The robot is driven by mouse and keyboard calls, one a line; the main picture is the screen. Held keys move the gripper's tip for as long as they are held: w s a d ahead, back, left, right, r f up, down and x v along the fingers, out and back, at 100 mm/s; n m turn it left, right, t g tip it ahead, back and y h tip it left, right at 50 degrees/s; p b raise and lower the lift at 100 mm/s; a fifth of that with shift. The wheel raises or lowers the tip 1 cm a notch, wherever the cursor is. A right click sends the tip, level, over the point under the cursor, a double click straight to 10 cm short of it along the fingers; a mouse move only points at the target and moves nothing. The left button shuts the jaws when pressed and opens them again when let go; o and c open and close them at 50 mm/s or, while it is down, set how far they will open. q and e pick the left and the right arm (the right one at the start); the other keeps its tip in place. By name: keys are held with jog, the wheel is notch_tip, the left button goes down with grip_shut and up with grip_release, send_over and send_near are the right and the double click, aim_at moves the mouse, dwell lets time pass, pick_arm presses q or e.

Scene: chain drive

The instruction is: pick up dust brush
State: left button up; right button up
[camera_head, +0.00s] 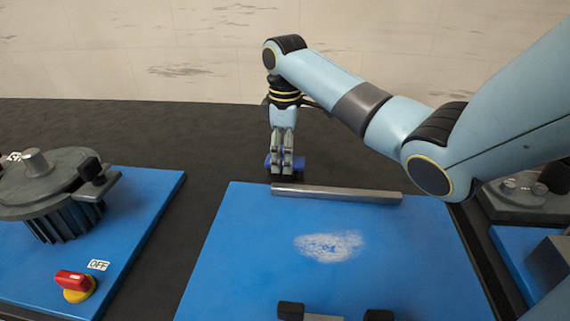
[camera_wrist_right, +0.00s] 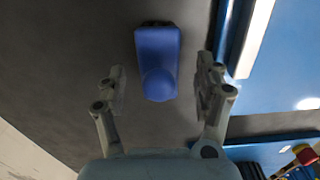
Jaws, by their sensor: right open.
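The dust brush shows as a blue handle-like piece on the dark floor mat, just behind the middle blue board. In the head view its blue ends (camera_head: 299,164) stick out on both sides of my right gripper (camera_head: 282,170), which points down over it and hides its middle. In the right wrist view the brush (camera_wrist_right: 157,62) lies between the two spread fingers of my right gripper (camera_wrist_right: 162,80), with a visible gap on each side. My right gripper is open and empty.
The middle blue board (camera_head: 250,240) carries a patch of white dust (camera_head: 329,246) and a grey bar (camera_head: 337,194) along its far edge, close to the brush. At left a dark motor (camera_head: 60,195) and a red-and-yellow OFF switch (camera_head: 75,284) stand on another board. The mat left of the brush is clear.

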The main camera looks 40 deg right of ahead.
jog(key=shift+f, duration=1.5)
jog(key=shift+c, duration=0.6)
jog(key=c, duration=1.2)
jog(key=shift+w+r, duration=0.1)
jog(key=shift+r, duration=0.4)
jog(key=r, duration=0.2)
jog(key=s+r, duration=0.1)
jog(key=shift+d+r, duration=0.15)
jog(key=shift+r, duration=0.25)
jog(key=s+r+p, duration=0.1)
jog(key=s+r, duration=0.5)
jog(key=s, duration=0.4)
jog(key=shift+s+d+r+p, duration=0.15)
jog(key=shift+s+d+p, duration=0.15)
jog(key=shift+s+d, duration=0.05)
